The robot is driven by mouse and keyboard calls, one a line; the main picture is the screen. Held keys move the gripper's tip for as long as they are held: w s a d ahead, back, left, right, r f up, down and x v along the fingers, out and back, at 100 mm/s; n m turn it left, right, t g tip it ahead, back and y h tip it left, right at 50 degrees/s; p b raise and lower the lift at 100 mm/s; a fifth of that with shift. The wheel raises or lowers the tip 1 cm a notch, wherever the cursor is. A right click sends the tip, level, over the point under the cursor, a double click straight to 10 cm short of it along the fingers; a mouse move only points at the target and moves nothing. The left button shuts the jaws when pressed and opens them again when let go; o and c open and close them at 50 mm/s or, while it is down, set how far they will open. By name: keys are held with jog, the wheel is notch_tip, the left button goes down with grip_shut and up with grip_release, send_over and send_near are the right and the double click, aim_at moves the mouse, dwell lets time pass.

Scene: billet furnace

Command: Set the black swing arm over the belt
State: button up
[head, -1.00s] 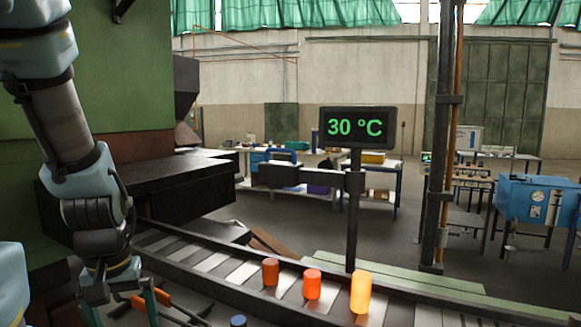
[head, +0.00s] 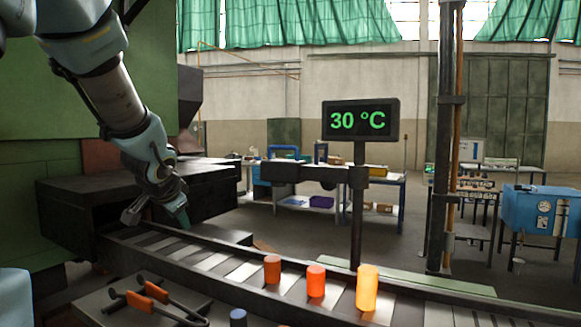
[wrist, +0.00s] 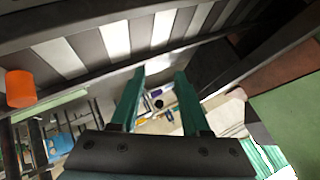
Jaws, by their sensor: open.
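The black swing arm (head: 308,173) is a dark bar reaching left from the post (head: 357,222) under the display. It appears to point along the far side of the belt; I cannot tell if it overhangs it. The slatted belt (head: 206,261) runs from the dark furnace mouth at left towards the lower right. My gripper (head: 158,214) is open and empty near the belt's left end, well left of the swing arm. In the wrist view, its green fingers (wrist: 160,95) are apart with nothing between them; the belt (wrist: 112,42) crosses the top.
Three glowing billets, dark orange (head: 272,269), orange (head: 316,281) and yellow (head: 367,288), stand on the belt. The display (head: 360,121) reads 30 °C. Orange-handled tongs (head: 157,293) lie on a grey surface in front, near a blue-topped cylinder (head: 238,317). A tall post (head: 445,140) stands at right.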

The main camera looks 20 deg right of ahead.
jog(key=w+d+r+m+h+b, duration=0.1)
jog(key=d+r+m, duration=0.1)
jog(key=d, duration=0.1)
jog(key=w+d+r+m+t+h+b, duration=0.1)
jog(key=d+r+m, duration=0.2)
jog(key=d, duration=0.1)
jog(key=w+d+r+m+t+h+b, duration=0.1)
jog(key=d+r+m+h, duration=0.1)
jog(key=d+r, duration=0.1)
jog(key=shift+d, duration=0.7)
jog(key=shift+c, duration=1.2)
jog(key=m+g+h+b, duration=0.1)
jog(key=m+h+b, duration=0.2)
jog(key=m+h, duration=0.5)
send_near(285, 148)
jog(key=w+d+r+m+y, duration=0.1)
jog(key=w+d+m+y, duration=0.1)
jog(key=d, duration=0.1)
jog(key=x, duration=1)
jog(key=shift+w+p, duration=0.1)
jog(key=shift+p, duration=0.3)
grip_shut()
